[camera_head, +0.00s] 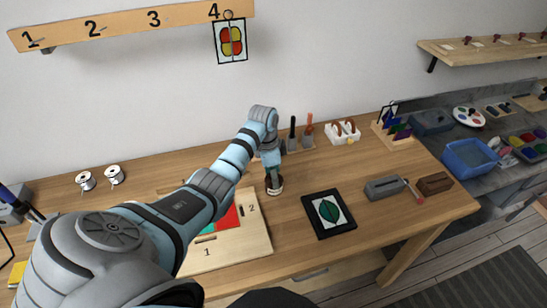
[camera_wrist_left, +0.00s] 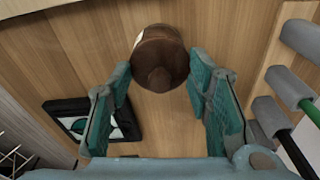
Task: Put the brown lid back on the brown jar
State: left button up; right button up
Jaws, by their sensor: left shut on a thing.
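My left gripper (camera_head: 273,174) reaches down to the table, fingers pointing at the brown jar (camera_head: 274,190), which stands upright with a pale label. I cannot tell whether lid and jar touch all round. My right gripper is not in view.
A black-framed leaf picture (camera_head: 329,213) lies right of the jar. A wooden board (camera_head: 250,248) with coloured pieces lies to the left. A tool holder (camera_head: 299,141) stands behind. Grey and brown blocks (camera_head: 384,187) lie farther right. Table around the jar's front is clear.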

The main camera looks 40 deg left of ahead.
pick_arm(q)
jog(key=shift+f, duration=0.15)
jog(key=o, duration=1.6)
notch_tip(320, 180, up, 5)
jog(key=p, duration=0.6)
jog(key=shift+r, duration=1)
